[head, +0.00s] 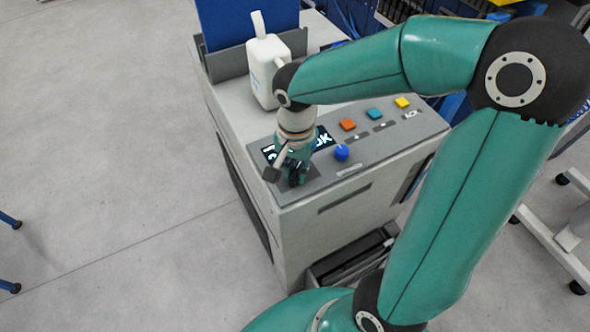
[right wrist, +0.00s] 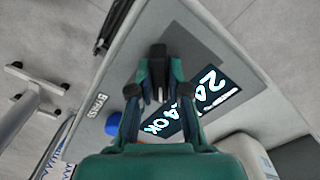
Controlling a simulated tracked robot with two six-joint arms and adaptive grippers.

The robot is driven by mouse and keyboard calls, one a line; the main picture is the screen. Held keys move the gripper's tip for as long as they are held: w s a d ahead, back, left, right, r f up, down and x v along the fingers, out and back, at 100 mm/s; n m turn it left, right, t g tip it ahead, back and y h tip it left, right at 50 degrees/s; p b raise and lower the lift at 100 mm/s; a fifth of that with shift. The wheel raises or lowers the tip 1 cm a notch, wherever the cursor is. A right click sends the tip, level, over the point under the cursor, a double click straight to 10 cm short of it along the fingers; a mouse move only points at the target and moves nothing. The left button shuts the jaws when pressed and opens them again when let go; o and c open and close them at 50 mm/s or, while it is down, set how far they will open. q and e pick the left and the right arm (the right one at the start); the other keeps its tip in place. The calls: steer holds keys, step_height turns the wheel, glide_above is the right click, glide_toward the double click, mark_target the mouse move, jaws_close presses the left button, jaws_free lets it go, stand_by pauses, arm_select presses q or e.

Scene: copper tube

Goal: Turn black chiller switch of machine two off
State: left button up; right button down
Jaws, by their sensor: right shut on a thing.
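The black chiller switch (right wrist: 158,58) sits on a dark grey plate on the machine's sloped panel. In the right wrist view it shows between my fingers, with its far end sticking out past them. My right gripper (right wrist: 158,92) is shut on the switch. In the head view my right gripper (head: 291,174) is down at the panel's front left corner and hides most of the switch. The machine (head: 325,218) is a light grey cabinet. My left gripper is in neither view.
A lit display (head: 324,139) and a blue knob (head: 341,152) are close beside my right gripper. Orange (head: 347,125), teal (head: 374,114) and yellow (head: 402,102) buttons lie farther right. A white container (head: 262,72) stands behind. The floor at left is mostly clear.

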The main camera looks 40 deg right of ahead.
mark_target(296, 170)
steer(key=n+b, duration=0.1)
steer(key=n, duration=0.4)
steer(key=shift+w, duration=0.1)
steer(key=n, duration=0.5)
steer(key=shift+r, duration=0.1)
stand_by(0.5)
steer(key=c, duration=1.1)
jaws_free()
step_height(296, 170, up, 12)
steer(key=shift+f, duration=0.1)
